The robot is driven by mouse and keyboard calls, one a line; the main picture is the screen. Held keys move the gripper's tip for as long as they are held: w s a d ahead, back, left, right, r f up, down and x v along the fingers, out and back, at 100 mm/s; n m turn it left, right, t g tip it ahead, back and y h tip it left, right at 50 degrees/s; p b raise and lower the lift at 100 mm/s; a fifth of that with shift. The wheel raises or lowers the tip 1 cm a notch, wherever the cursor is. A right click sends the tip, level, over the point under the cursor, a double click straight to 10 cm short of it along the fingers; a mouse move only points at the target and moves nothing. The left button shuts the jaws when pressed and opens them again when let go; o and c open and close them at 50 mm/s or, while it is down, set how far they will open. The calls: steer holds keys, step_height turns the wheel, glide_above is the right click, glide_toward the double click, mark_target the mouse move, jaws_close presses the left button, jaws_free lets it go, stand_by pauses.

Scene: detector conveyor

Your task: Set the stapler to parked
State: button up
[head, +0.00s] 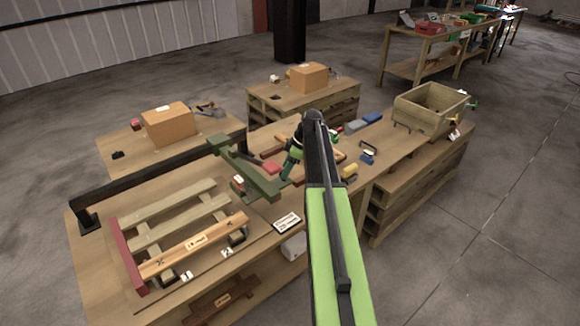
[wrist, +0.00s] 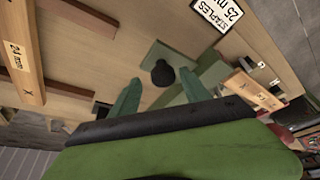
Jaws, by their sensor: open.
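The stapler appears to be the dark green long-armed fixture (head: 250,175) on the middle of the workbench. In the wrist view a dark green part (wrist: 172,55) carries a round black knob (wrist: 162,72). My gripper (head: 287,174) is at the right end of the green fixture in the head view. In the wrist view its two green fingers are apart, with the knob between them in the picture and nothing held. I cannot tell whether the fingers touch the knob. My arm hides part of the bench.
A slatted wooden frame (head: 180,222) lies at the bench's front left, below a black bar (head: 150,175). A white sign (head: 287,222) reading staples 25 mm stands near the fixture. Coloured blocks and a wooden crate (head: 428,108) are to the right.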

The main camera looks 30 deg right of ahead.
steer(key=p+v, duration=1.5)
steer(key=v, duration=0.2)
steer(key=a, duration=0.4)
steer(key=a+m, duration=0.1)
steer(key=a, duration=0.4)
steer(key=a+m+g, duration=0.1)
steer(key=a, duration=0.3)
steer(key=shift+s+a+f+h, duration=0.15)
steer(key=shift+s+f+h, duration=0.2)
steer(key=shift+s+h, duration=0.05)
steer(key=s+a+m+h, duration=0.1)
steer(key=s+a+m, duration=0.25)
steer(key=a, duration=0.55)
steer(key=s+a+m+g+h, duration=0.15)
steer(key=s+a, duration=0.25)
steer(key=a, duration=0.5)
steer(key=s+a+m, duration=0.3)
steer(key=s+a, duration=0.1)
steer(key=a, duration=0.5)
step_height(320, 180, down, 13)
steer(key=s+b, duration=0.1)
steer(key=b, duration=1.1)
steer(key=shift+s+a+f, duration=0.25)
steer(key=shift+s+a, duration=0.05)
steer(key=shift+s, duration=0.05)
